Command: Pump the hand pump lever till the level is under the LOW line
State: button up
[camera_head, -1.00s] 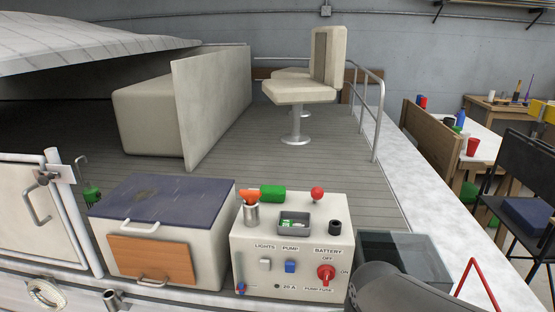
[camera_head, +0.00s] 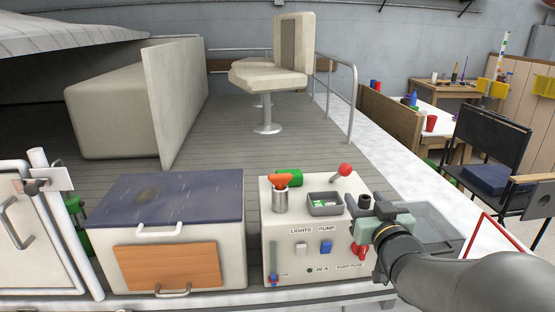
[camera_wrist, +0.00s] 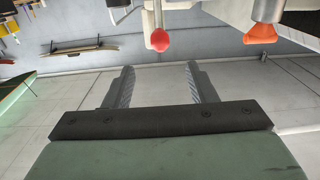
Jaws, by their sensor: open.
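A lever with a red ball knob (camera_head: 345,170) stands on top of the white console (camera_head: 310,235) and looks tilted to the right. My gripper (camera_head: 372,203) is open and empty at the console's right side, in front of and below the knob. In the wrist view the knob (camera_wrist: 161,40) shows beyond the gap between my open fingers (camera_wrist: 158,72), apart from them. A clear-walled tank (camera_head: 432,222) stands right of the console, partly hidden by my arm. I cannot make out a LOW line or a level in it.
The console top holds a metal cup with an orange-topped item (camera_head: 281,190), a green cylinder (camera_head: 290,177) and a small grey tray (camera_head: 325,204). A blue-lidded box (camera_head: 175,198) stands left.

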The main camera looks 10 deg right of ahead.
aim_at(343, 167)
jog(key=w+p, duration=0.1)
jog(key=w, duration=0.4)
jog(key=w+d+p, duration=0.1)
jog(key=w+p, duration=0.1)
jog(key=w, duration=0.3)
jog(key=w+p, duration=0.2)
jog(key=w, duration=0.3)
jog(key=shift+w+d, duration=0.3)
jog(key=shift+d, duration=0.05)
grip_shut()
jog(key=shift+p, duration=0.3)
